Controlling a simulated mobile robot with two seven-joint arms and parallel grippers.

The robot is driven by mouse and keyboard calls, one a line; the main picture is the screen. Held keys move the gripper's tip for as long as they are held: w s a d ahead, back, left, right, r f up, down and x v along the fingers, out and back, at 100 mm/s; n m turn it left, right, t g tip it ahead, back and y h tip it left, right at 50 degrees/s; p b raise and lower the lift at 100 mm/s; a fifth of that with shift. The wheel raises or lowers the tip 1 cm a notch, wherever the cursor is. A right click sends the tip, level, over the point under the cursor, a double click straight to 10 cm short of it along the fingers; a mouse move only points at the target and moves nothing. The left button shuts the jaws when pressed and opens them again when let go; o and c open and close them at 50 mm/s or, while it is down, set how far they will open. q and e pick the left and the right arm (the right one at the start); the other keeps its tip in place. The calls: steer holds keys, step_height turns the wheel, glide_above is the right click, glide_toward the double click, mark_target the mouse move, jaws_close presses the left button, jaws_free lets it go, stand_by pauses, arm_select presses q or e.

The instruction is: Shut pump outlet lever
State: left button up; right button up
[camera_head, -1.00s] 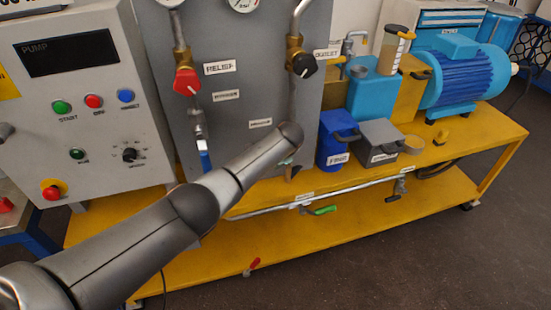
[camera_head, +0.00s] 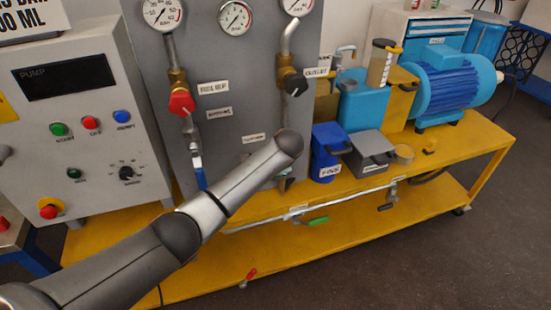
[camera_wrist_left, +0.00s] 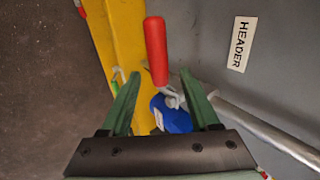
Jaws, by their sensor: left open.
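A lever with a red grip (camera_wrist_left: 155,48) is in the left wrist view, beside a grey panel labelled HEADER (camera_wrist_left: 241,44). My left gripper (camera_wrist_left: 158,76) is open, its green fingers spread with the red grip lying between and beyond their tips. I cannot tell whether they touch it. In the head view my left forearm hides this lever and most of the gripper. A black valve knob (camera_head: 295,84) sits on the panel beside a label that seems to read OUTLET (camera_head: 318,72). No lever is clearly marked as the pump outlet. My right gripper is not in view.
The panel also carries a red knob (camera_head: 181,102) and a blue handle (camera_head: 200,176). A green lever (camera_head: 314,220) and a grey one (camera_head: 386,206) hang by the low pipe. A blue tank (camera_head: 328,150) and blue motor (camera_head: 452,85) stand on the yellow bench (camera_head: 485,140).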

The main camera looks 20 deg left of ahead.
arm_select(q)
steer(key=shift+v, duration=2.9)
